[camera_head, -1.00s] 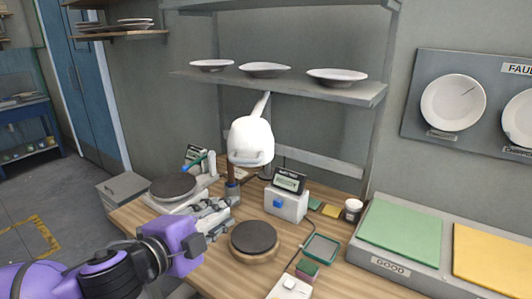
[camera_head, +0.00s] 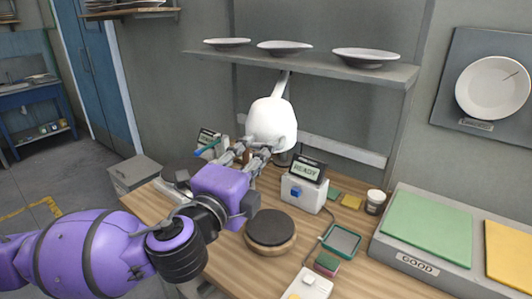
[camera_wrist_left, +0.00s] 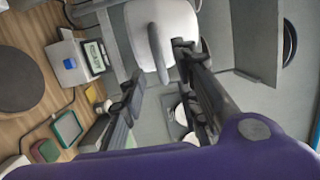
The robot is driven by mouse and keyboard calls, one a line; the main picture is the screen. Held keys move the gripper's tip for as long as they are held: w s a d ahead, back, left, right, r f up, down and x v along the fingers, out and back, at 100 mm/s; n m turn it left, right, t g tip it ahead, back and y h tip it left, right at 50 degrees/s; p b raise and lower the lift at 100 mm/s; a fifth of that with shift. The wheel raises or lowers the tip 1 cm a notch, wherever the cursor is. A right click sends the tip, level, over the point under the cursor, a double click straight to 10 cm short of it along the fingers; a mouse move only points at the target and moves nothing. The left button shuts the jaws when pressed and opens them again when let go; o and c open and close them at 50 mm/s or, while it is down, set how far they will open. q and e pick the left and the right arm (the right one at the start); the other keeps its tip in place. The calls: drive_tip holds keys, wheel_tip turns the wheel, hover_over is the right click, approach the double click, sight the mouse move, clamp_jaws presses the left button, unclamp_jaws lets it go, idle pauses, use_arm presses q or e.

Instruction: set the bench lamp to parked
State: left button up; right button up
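The bench lamp has a white rounded head (camera_head: 271,122) on a pale arm, hanging over the back of the wooden bench below a shelf. My left gripper (camera_head: 262,150) is raised in front of the lower part of the head and hides its handle in the head view. In the left wrist view the lamp head (camera_wrist_left: 178,18) is at the top, with its grey handle (camera_wrist_left: 157,48) between the fingertips of the left gripper (camera_wrist_left: 158,65). The fingers are apart; I cannot tell whether either touches the handle. My right gripper is not in view.
A white box with a READY display (camera_head: 303,190) stands right of my gripper. A round dark-topped stand (camera_head: 270,229), a green tray (camera_head: 341,241) and a cup (camera_head: 375,201) sit on the bench. Plates line the shelf (camera_head: 310,69) above. A GOOD rack (camera_head: 416,262) is at right.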

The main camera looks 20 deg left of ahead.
use_arm(q)
drive_tip(key=w, duration=0.3)
drive_tip(key=shift+w+d+r, duration=0.15)
drive_tip(key=shift+d, duration=0.1)
drive_tip(key=shift+c, duration=0.6)
clamp_jaws()
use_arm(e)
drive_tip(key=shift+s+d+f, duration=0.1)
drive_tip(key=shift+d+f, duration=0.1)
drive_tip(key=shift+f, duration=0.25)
